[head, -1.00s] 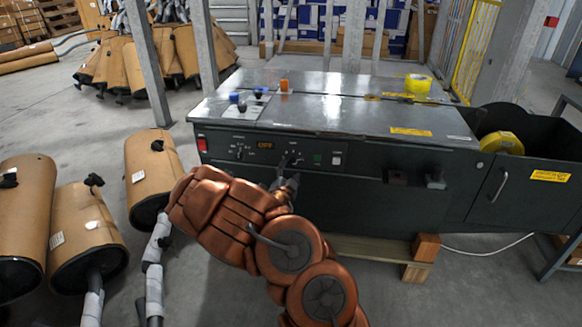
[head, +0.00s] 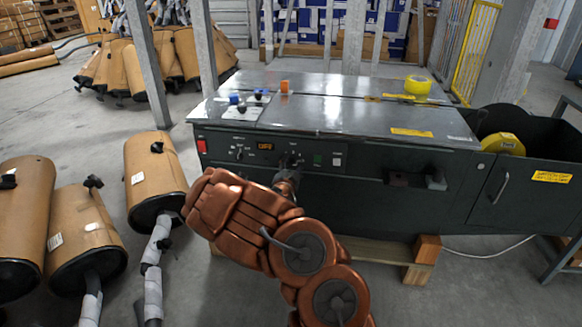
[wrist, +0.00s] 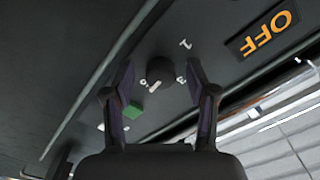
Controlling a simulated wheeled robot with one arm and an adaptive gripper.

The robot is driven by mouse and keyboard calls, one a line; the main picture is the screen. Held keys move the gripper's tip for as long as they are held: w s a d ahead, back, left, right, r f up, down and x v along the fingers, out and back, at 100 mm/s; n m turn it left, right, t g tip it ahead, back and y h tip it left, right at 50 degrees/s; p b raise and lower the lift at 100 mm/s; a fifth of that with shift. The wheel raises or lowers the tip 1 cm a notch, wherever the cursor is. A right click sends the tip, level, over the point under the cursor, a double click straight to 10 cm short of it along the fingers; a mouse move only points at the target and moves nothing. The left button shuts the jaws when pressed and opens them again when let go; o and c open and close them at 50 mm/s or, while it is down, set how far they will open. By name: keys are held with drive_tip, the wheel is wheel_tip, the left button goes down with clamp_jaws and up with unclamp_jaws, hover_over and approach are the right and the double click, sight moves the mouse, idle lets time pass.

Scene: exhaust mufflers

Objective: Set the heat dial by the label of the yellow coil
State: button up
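The dark round heat dial (wrist: 160,71) has white numbers around it in the wrist view. It sits between the tips of my gripper (wrist: 161,82), which is open with one finger on each side. I cannot tell whether the fingers touch it. In the head view my gripper (head: 289,174) is at the machine's front panel, partly covering the dial (head: 291,159). An orange display reads OFF (head: 265,147). A yellow coil (head: 418,85) lies on the machine top; another yellow coil (head: 503,144) is in the bin at right. Lettering on the coils is too small to read.
Another knob (head: 239,154) and a red switch (head: 202,146) are on the panel's left. A green button (wrist: 135,109) is beside my gripper. Yellow labels (head: 411,132) are on the machine top and bin. Wrapped mufflers (head: 152,180) stand on the floor at left.

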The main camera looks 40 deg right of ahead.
drive_tip(key=c, duration=1)
drive_tip(key=shift+a, duration=0.1)
clamp_jaws()
